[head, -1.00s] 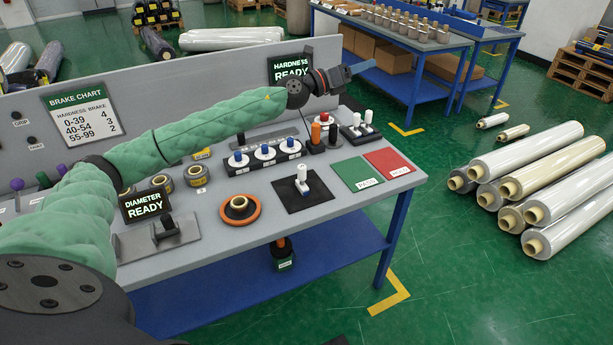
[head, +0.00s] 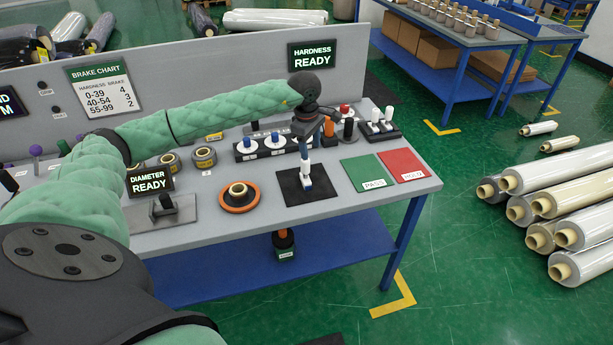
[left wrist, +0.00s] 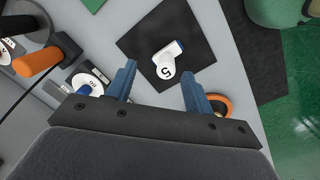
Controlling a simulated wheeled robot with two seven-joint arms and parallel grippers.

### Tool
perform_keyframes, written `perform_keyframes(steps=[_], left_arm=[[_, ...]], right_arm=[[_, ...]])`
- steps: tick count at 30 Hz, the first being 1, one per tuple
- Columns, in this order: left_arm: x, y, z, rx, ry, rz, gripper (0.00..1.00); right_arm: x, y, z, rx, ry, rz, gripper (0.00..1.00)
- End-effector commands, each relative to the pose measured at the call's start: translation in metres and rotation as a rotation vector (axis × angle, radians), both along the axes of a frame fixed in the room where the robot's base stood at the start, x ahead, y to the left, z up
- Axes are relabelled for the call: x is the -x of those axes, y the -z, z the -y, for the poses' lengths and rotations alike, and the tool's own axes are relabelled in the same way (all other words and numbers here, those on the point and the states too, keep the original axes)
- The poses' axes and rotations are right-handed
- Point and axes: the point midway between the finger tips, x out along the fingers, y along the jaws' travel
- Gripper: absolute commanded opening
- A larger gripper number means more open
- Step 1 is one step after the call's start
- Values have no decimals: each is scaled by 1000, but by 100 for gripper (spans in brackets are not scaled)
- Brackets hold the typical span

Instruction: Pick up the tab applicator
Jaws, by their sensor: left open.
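A small white handheld piece with a blue end, which I take to be the tab applicator (head: 306,177), stands on a black square mat (head: 290,196) on the grey bench. In the left wrist view the white piece (left wrist: 166,62) shows a "5" on its top and lies ahead of the fingers. My left gripper (head: 305,149) points down above it, partly over its upper end in the head view. In the left wrist view its blue fingers (left wrist: 158,82) are spread apart, with nothing held between them. My right gripper is not in view.
Close behind stand an orange-handled tool (head: 328,126) and a black tray of blue-topped dials (head: 251,146). A green pass pad (head: 364,172) and red pad (head: 404,164) lie to the right. An orange ring (head: 238,206) lies left of the mat.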

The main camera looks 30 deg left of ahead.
Motion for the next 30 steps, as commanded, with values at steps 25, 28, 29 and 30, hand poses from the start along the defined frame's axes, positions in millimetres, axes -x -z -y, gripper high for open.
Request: perform_keyframes(steps=[25, 28, 29, 30], left_arm=[[13, 37, -11, -57, 119, -80, 52], [11, 43, -11, -57, 120, -78, 52], [11, 46, -11, -57, 120, -79, 52], [10, 49, -11, -57, 120, -80, 52]], right_arm=[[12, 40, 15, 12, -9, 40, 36], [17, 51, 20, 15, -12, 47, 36], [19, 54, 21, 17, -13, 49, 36], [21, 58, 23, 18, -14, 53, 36]])
